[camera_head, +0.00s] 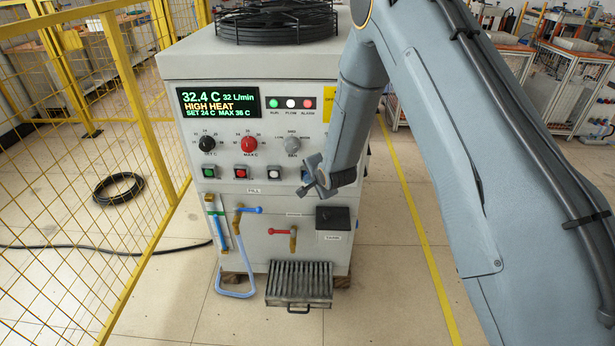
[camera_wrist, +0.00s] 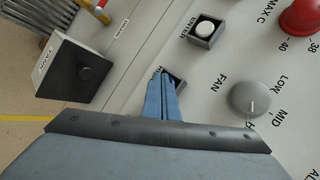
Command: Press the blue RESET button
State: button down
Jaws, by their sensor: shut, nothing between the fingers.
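The green button (camera_head: 208,172), red button (camera_head: 240,173) and white button (camera_head: 273,174) are in clear view. The fourth button, at the right end of the row, is mostly covered by my gripper (camera_head: 310,178). In the wrist view, my gripper's fingers (camera_wrist: 160,82) are shut and empty, with their tips over that button's dark housing (camera_wrist: 179,80). The fingers hide its face, so its colour and any contact cannot be told. The white ENTER button (camera_wrist: 205,28) is beside it.
The grey FAN knob (camera_head: 292,144), also in the wrist view (camera_wrist: 252,97), is close to the fingers. A black box (camera_head: 332,217) juts out below my gripper. A red-handled valve (camera_head: 282,231) is lower left. A yellow fence (camera_head: 90,150) stands at the left.

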jog(key=shift+w, duration=0.25)
dwell(0.4)
jog(key=shift+s, duration=0.15)
jog(key=shift+s+p, duration=0.35)
jog(key=shift+s, duration=0.4)
jog(key=shift+s, duration=0.1)
jog(key=shift+s+a+p, duration=0.1)
jog(key=shift+s+p, duration=0.9)
jog(key=shift+s, duration=1.4)
jog(key=s+p, duration=0.3)
jog(key=s, duration=0.8)
jog(key=shift+a, duration=0.2)
